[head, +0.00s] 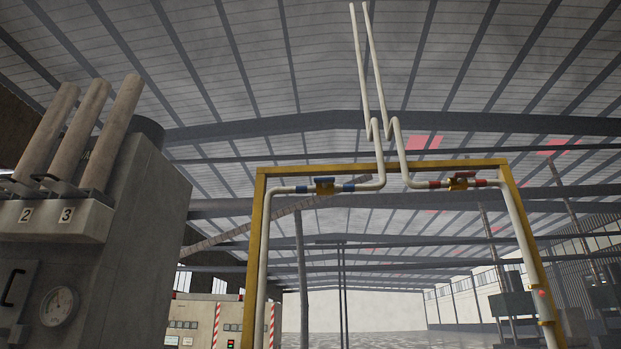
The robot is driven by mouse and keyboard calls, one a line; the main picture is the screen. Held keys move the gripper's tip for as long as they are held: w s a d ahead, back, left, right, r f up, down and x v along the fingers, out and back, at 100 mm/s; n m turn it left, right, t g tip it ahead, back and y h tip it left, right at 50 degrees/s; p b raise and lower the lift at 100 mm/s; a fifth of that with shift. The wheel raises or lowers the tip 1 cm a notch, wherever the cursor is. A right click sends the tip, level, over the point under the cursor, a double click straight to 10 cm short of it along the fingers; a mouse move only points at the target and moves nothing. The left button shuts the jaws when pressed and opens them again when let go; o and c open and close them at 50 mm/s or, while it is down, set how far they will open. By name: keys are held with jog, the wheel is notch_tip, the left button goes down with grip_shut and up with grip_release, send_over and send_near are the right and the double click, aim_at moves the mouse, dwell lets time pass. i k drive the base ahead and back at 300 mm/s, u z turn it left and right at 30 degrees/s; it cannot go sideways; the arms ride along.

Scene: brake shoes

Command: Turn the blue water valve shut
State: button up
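The blue water valve (324,181) sits on the left white pipe, near the top of a yellow frame. A matching red valve (458,181) sits on the right pipe. My gripper is not in this view.
The yellow frame (259,230) stands ahead, with pipes rising above it. A large grey machine (110,220) with several cylinders and a gauge (59,306) stands close on the left. A control cabinet (195,322) stands behind. Open floor shows through the frame.

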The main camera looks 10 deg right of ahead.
aim_at(324, 181)
jog(key=u, duration=0.7)
jog(key=i, duration=1.05)
jog(key=z, duration=0.15)
